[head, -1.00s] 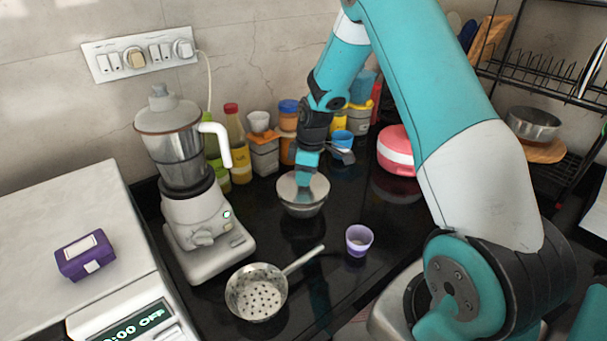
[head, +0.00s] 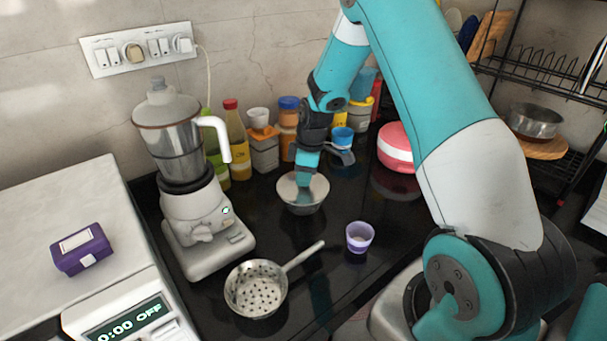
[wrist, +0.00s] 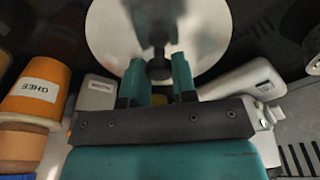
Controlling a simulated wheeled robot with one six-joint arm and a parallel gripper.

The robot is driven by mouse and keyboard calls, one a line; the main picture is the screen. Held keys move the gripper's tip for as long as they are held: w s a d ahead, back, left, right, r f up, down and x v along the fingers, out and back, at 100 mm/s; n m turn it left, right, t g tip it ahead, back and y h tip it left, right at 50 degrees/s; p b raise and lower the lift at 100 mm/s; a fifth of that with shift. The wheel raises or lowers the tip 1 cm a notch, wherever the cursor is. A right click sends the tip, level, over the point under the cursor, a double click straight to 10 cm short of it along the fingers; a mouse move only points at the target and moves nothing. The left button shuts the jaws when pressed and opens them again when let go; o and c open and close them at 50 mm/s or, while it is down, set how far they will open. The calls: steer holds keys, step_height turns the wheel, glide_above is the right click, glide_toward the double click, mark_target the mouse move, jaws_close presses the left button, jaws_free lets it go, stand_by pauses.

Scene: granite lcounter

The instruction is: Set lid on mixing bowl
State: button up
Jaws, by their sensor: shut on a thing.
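The metal mixing bowl (head: 302,208) stands on the black counter in the middle of the head view. The round, pale lid (head: 287,187) lies over the bowl's top; whether it rests fully on the rim cannot be told. My gripper (head: 304,185) is over the lid's middle and points down. In the wrist view my gripper (wrist: 159,75) is shut on the dark knob of the lid (wrist: 112,35). The lid hides the inside of the bowl, and the bowl is not clearly seen in the wrist view.
A mixer grinder (head: 190,170) stands left of the bowl. A perforated strainer (head: 256,290) and a purple cup (head: 359,237) are in front. Bottles and jars (head: 264,150) line the wall behind. A pink-lidded container (head: 398,147) stands to the right.

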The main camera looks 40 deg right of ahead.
steer(key=shift+f, duration=0.3)
steer(key=o, duration=1)
steer(key=r+b, duration=0.1)
steer(key=r, duration=0.4)
steer(key=s+d+r, duration=0.1)
steer(key=r, duration=0.5)
steer(key=d+r+b, duration=0.1)
steer(key=r, duration=0.5)
steer(key=shift+s+r+b, duration=0.15)
steer(key=shift+s+b, duration=0.2)
steer(key=shift+a, duration=0.1)
